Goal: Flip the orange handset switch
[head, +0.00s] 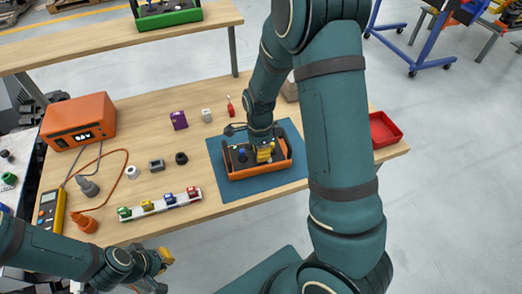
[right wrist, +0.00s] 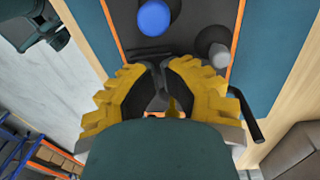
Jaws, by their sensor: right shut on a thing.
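The orange handset (head: 240,174) lies on a blue mat (head: 217,158) on the wooden table. Its dark top panel has a blue knob (right wrist: 153,18) and a grey knob (right wrist: 218,56). My right gripper (head: 264,154) is down over the handset's right part. In the right wrist view my right gripper (right wrist: 162,78) has its yellow fingers close together at the panel. It is shut on a small part there, seemingly the switch, which the fingers mostly hide. My left gripper (head: 166,258) hangs off the table's front edge, away from the handset; its fingers are too small to read.
A red tray (head: 394,140) lies at the table's right. An orange device (head: 80,122) with a display stands at the left, with a yellow meter (head: 50,210) and cables. A white strip with coloured blocks (head: 150,211) lies in front. A green carrier (head: 168,18) is on the back table.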

